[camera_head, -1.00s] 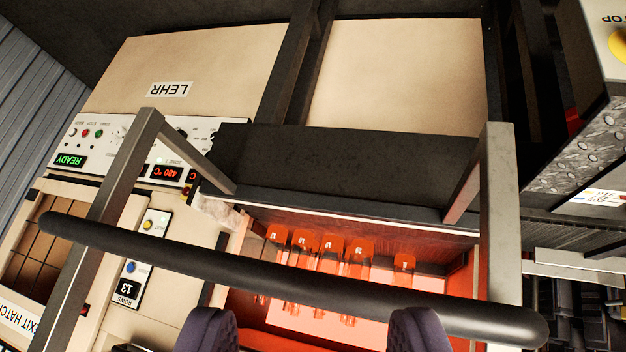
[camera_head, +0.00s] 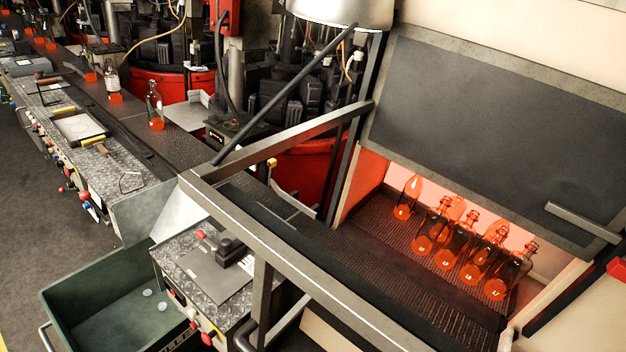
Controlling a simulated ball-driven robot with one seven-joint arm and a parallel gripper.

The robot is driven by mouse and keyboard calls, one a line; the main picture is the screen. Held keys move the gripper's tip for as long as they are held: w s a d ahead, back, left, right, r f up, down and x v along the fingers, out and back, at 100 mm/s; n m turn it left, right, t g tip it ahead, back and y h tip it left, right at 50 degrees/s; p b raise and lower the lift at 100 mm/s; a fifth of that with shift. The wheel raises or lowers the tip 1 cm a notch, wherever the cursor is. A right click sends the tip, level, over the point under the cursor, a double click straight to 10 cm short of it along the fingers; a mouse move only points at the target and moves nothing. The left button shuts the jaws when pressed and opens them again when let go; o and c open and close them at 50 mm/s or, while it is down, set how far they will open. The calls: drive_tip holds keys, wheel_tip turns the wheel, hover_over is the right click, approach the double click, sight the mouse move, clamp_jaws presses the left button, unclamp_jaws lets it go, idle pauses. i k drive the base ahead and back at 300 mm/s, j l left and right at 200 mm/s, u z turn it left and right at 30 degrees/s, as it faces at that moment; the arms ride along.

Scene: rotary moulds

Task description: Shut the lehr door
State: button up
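The lehr door (camera_head: 480,130) looks to be the dark grey panel with a pale border at the upper right. A short grey handle (camera_head: 585,222) is near its lower right corner. Below the panel the lehr opening is uncovered. Several orange-glowing bottles (camera_head: 460,246) stand on a dark ribbed belt (camera_head: 400,262) within it, some with numbers such as 15 and 17. The red-lit inner wall shows behind them. My gripper is not in view, so its distance from the door and its state do not show.
A grey metal frame (camera_head: 290,258) and slanting dark bar (camera_head: 285,92) stand left of the opening. A control box (camera_head: 205,268), green bin (camera_head: 85,300) and conveyor (camera_head: 170,165) with glowing bottles lie left. Red-based machines are behind. Grey floor (camera_head: 40,185) is clear at far left.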

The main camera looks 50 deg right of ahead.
sight(541, 147)
drive_tip(key=z, duration=1.7)
drive_tip(key=l+z, duration=0.15)
drive_tip(key=z, duration=0.25)
drive_tip(key=l+z, duration=0.15)
drive_tip(key=z, duration=0.2)
drive_tip(key=l+z, duration=0.15)
drive_tip(key=z, duration=0.25)
